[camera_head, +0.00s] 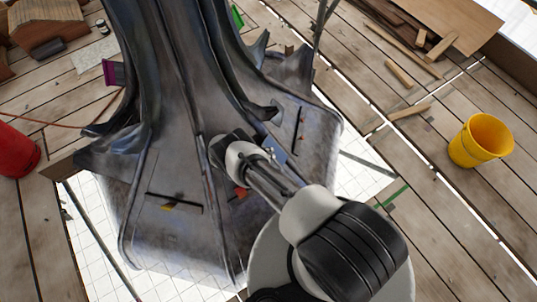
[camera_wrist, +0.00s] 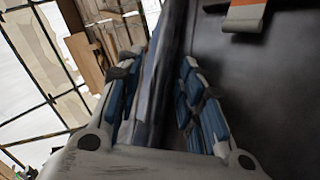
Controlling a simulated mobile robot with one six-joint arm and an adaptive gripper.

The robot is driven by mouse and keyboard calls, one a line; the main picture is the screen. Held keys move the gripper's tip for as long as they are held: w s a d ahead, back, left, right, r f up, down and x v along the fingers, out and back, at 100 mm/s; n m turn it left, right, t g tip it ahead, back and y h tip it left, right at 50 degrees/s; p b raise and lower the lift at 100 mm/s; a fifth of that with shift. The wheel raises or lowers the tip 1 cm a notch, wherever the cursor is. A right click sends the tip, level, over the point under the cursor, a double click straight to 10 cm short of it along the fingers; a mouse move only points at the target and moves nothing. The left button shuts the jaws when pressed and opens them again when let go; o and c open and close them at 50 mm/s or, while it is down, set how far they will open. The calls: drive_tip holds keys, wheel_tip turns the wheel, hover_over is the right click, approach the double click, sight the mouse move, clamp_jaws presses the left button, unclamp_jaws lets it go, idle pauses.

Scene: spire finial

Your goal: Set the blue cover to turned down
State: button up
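The blue cover (camera_head: 276,150) shows as a small blue flat piece on the spire's dark metal side in the head view, beside my gripper and partly hidden by it. In the wrist view, a blue-grey panel (camera_wrist: 158,75) stands nearly edge-on between my fingers; it looks like the cover, though I cannot be sure. My gripper (camera_wrist: 160,100) has blue-padded fingers on either side of this panel. A dark gap shows between the panel and the right finger. The left finger is close to the panel; I cannot tell whether it touches.
The dark metal spire (camera_head: 180,90) has pointed fins and slots. An orange-and-white tab (camera_wrist: 245,15) is on the dark surface at the upper right of the wrist view. A yellow bucket (camera_head: 481,139), red bucket (camera_head: 15,152) and loose wood (camera_head: 400,75) are on the plank deck.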

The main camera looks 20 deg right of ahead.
drive_tip(key=v, duration=0.9)
drive_tip(key=shift+a+r, duration=0.1)
